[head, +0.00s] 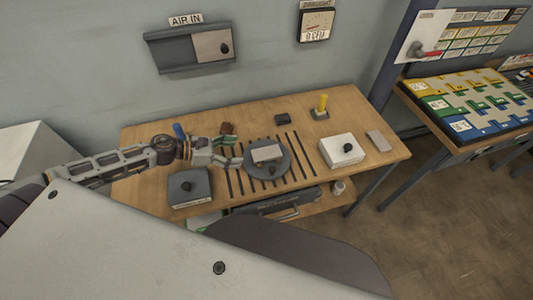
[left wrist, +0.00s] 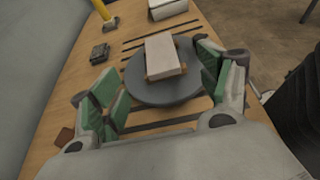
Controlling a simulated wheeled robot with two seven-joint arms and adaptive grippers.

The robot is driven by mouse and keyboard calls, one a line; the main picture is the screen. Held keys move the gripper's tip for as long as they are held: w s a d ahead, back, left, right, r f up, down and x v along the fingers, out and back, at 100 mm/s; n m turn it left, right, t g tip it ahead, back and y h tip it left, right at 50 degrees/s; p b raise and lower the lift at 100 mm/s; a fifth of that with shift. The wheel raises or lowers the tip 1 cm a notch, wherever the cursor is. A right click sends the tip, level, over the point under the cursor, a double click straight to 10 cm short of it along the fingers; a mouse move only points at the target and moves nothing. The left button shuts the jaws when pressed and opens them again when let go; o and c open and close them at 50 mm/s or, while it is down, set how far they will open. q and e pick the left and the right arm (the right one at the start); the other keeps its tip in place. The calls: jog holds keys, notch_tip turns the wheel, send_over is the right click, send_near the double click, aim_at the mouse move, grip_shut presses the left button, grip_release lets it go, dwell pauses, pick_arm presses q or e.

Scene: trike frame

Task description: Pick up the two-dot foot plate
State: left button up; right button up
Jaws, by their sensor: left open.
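I cannot make out dots on any plate, so I cannot tell which piece is the two-dot foot plate. A pale rectangular block (head: 267,153) lies on a round grey disc (head: 284,166) on the wooden bench. The block also shows in the left wrist view (left wrist: 162,55), on the disc (left wrist: 150,92), with tan bits at its lower edge. My left gripper (head: 232,152) is open at the disc's left side. In the left wrist view its green-padded fingers (left wrist: 162,78) stand apart on either side of the disc and block, touching neither as far as I can tell. My right gripper is not in view.
On the bench (head: 140,135) stand a grey box with a black knob (head: 188,188), a white box (head: 342,150), a yellow post (head: 322,103), a small dark block (head: 282,118) and a flat pale piece (head: 378,140). Dark slots run around the disc. A coloured board (head: 470,105) is far right.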

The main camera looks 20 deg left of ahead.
aim_at(272, 151)
pick_arm(q)
jog(key=shift+w+d+f, duration=0.1)
jog(key=shift+w, duration=0.1)
jog(key=shift+x, duration=2.7)
jog(key=shift+p+x, duration=0.35)
jog(key=shift+x, duration=1.05)
jog(key=shift+w+d, duration=0.1)
jog(key=shift+r+p+x, duration=0.2)
jog(key=shift+p+x, duration=0.45)
jog(key=shift+x, duration=1.9)
